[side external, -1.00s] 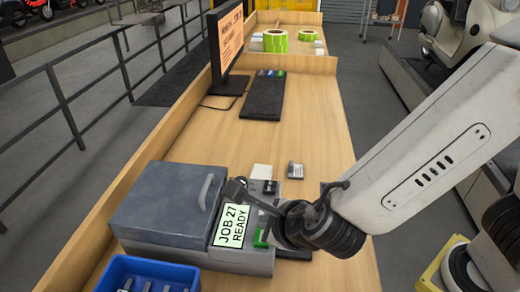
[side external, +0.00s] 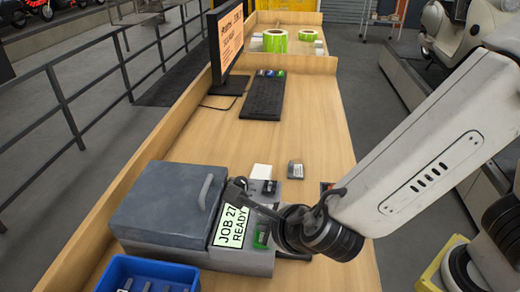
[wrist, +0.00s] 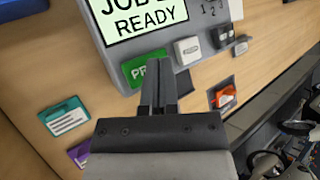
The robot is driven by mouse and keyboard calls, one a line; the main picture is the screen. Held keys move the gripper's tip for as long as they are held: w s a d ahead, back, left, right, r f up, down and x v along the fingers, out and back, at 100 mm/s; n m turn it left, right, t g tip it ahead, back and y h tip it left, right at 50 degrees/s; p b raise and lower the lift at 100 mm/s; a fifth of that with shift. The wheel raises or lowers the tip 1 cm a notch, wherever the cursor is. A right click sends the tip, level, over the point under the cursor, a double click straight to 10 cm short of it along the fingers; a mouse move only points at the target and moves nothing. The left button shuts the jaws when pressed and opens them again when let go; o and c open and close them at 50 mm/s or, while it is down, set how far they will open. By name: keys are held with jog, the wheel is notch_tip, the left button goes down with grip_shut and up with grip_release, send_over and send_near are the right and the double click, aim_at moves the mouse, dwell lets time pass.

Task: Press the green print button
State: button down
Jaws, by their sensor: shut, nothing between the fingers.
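The green print button (wrist: 132,72) is on the printer (wrist: 103,42), below its lit screen (wrist: 145,15) reading JOB and READY. In the wrist view my gripper (wrist: 159,64) is shut and empty, with its fingertips over the button's right part, hiding some of its lettering. Whether the tips touch the button cannot be told. In the side view the grey printer (side external: 160,203) shows its screen (side external: 232,226) reading JOB 27 READY. The green button (side external: 261,237) is partly hidden there behind my wrist.
A white button (wrist: 187,49) sits right of the green one. Teal (wrist: 66,116) and orange (wrist: 223,96) items lie on the wooden bench. A blue bin (side external: 112,272) is in front of the printer.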

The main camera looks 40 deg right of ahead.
jog(key=shift+f, duration=0.45)
dwell(0.8)
jog(key=shift+r, duration=0.1)
dwell(0.3)
jog(key=shift+r, duration=3.3)
jog(key=shift+d+f, duration=0.1)
